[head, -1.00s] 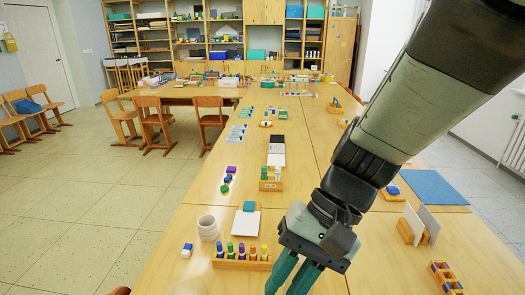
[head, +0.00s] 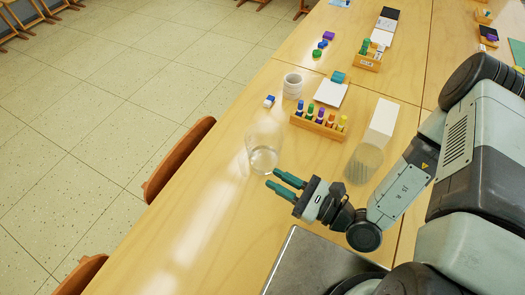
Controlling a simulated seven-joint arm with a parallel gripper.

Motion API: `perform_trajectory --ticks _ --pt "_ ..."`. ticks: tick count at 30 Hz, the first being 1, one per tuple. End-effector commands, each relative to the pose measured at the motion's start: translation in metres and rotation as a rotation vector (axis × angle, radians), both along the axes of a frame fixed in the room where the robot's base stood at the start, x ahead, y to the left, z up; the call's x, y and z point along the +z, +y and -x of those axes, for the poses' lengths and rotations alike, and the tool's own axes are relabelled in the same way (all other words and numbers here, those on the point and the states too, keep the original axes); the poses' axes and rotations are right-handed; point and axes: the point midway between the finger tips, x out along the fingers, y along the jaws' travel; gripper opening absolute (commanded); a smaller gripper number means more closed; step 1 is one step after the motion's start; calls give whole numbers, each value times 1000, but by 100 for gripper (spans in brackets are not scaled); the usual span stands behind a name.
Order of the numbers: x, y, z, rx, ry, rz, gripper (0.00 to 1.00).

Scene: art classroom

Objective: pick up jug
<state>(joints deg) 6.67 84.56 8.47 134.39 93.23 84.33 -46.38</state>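A clear glass vessel (head: 263,150), which looks like the jug, stands upright on the wooden table near its left edge. A second clear vessel (head: 364,163) stands to its right, in front of a white box. It is too see-through to tell whether it has a handle. My gripper (head: 271,179) has two green fingers, apart and empty. In the picture, the fingertips lie just below and right of the left vessel's base and point toward the left. I cannot tell whether they touch it.
A grey metal tray (head: 310,268) lies in front. Wooden chairs (head: 178,160) line the left edge. The table's front left is clear.

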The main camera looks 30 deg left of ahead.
Motion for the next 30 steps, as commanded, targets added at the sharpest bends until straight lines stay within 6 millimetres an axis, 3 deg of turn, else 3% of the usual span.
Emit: perform_trajectory --ticks 3,7,15,23,30 --pt "-22 2 9 -73 65 12 23" --pt "-31 5 13 -104 89 21 23" --pt "-32 44 5 -105 90 22 23" --pt "-30 65 0 -105 89 23 23" --pt "-26 99 -9 -104 89 22 23"
